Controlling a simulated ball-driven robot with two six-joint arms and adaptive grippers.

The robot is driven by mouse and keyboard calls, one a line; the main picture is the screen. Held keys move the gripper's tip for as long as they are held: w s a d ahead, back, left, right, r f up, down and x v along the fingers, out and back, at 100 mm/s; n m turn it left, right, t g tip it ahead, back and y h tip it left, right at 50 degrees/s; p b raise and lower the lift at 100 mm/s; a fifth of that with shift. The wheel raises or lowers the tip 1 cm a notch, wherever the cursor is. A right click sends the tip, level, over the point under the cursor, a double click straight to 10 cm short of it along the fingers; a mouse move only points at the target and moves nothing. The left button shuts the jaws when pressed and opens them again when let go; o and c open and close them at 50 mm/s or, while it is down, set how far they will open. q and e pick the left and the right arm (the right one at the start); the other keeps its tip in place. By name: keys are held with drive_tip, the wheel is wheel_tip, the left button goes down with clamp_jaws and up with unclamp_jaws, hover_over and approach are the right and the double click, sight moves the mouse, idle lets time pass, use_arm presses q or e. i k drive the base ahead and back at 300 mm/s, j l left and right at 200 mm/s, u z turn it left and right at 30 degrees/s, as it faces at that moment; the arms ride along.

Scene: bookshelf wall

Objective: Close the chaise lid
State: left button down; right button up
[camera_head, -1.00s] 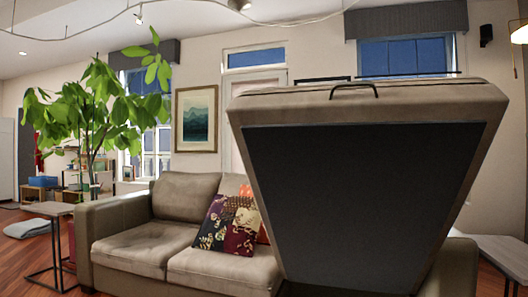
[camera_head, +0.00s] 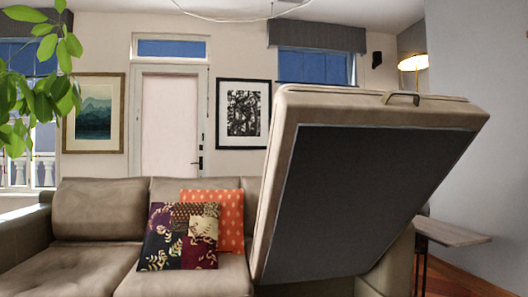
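The chaise lid (camera_head: 365,185) is raised and tilted in the head view, right of centre. Its dark underside faces me, framed by a beige upholstered rim. A handle loop (camera_head: 402,98) sits on its top edge. The lid belongs to the grey-beige sofa (camera_head: 100,210), whose seat runs to the left of it. The storage space below the lid is mostly out of frame at the bottom. Neither of my grippers shows in the view.
A patterned cushion (camera_head: 180,236) and an orange cushion (camera_head: 228,218) lean on the sofa just left of the lid. A side table (camera_head: 452,233) stands to the right, beside the sofa arm. A leafy plant (camera_head: 35,85) is at the upper left.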

sight(348, 174)
drive_tip(key=i+j+z, duration=0.15)
drive_tip(key=j, duration=0.2)
drive_tip(key=i+j+z, duration=0.15)
drive_tip(key=j, duration=0.25)
drive_tip(key=j+z, duration=0.15)
drive_tip(key=j, duration=0.25)
drive_tip(key=i+j+z, duration=0.15)
drive_tip(key=j, duration=0.25)
drive_tip(key=i+j+z, duration=0.15)
drive_tip(key=i+j, duration=0.15)
drive_tip(key=i+j+z, duration=0.35)
drive_tip(key=i+j, duration=0.15)
drive_tip(key=j, duration=0.25)
